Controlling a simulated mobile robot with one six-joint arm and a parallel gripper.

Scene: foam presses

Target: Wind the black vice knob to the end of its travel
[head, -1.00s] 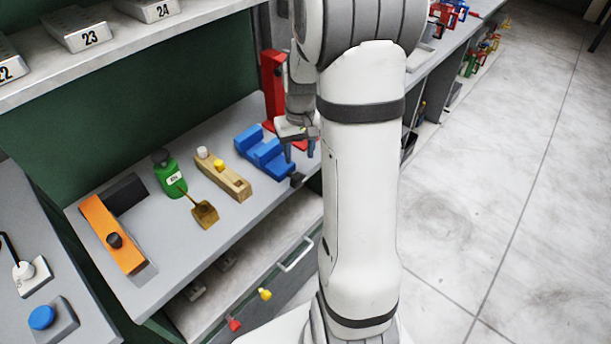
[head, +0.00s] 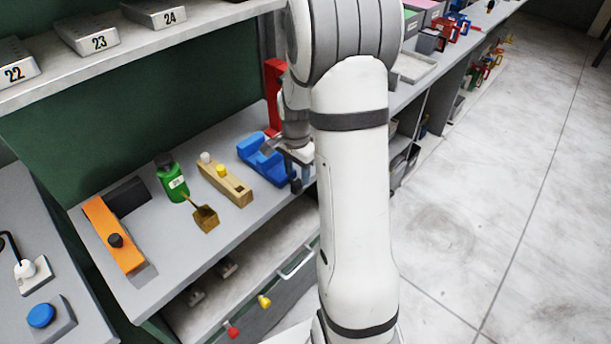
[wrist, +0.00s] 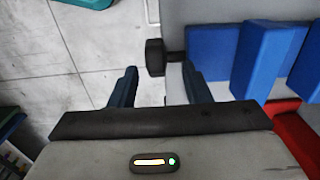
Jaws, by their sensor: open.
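The blue vice (head: 262,158) sits near the right end of the grey bench, and its blue jaws also show in the wrist view (wrist: 259,60). Its black knob (wrist: 155,57) sticks out on a short shaft past the bench's front edge; in the head view the knob (head: 296,186) is just below my gripper. My gripper (wrist: 160,80) is open and empty. In the wrist view its two dark blue fingers point toward the knob, one on each side of it, with the knob slightly beyond the fingertips. I cannot tell whether either finger touches it.
A red stand (head: 273,95) rises behind the vice. A wooden block with a yellow knob (head: 226,184), a green bottle (head: 172,180) and an orange plane-like tool (head: 113,235) stand to the left. A drawer handle (head: 297,263) is below the front edge.

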